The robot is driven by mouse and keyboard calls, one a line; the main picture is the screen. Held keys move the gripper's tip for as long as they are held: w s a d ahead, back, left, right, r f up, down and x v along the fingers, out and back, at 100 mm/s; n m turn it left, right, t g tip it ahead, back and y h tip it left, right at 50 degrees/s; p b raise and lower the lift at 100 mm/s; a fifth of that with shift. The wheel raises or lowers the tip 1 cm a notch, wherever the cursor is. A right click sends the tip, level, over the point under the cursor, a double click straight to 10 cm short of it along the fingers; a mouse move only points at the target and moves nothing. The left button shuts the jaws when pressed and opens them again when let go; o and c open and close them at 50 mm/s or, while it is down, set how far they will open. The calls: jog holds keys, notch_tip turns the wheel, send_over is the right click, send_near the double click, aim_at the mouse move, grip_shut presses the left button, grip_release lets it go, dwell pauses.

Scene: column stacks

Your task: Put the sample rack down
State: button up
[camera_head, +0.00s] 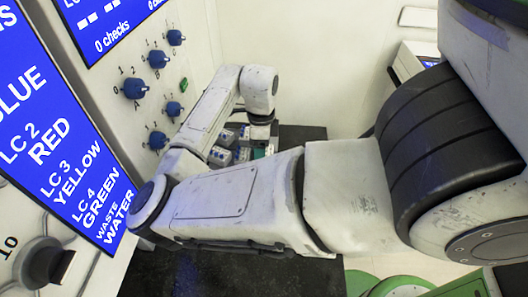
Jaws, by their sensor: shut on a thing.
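My gripper (262,132) points down at the centre of the camera view, below my pale wrist, and is shut on the sample rack. The sample rack (241,154) shows as a cluster of grey and blue blocks with a teal part at its right. It is at and left of the gripper, over or on a dark surface. My forearm hides the rack's near side, and the fingertips are mostly hidden. I cannot tell whether the rack touches the surface.
A dark worktop (305,137) runs behind and below my arm. At left is a pale wall panel with several blue knobs (135,88), a green button (184,84), blue screens (60,130) and a dark knob (42,262) near 10. A green round object (400,287) is at lower right.

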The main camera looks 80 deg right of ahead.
jog(key=shift+w+f, duration=0.1)
jog(key=shift+f, duration=0.3)
jog(key=shift+f+b, duration=0.35)
jog(key=shift+f, duration=0.2)
jog(key=o, duration=1.2)
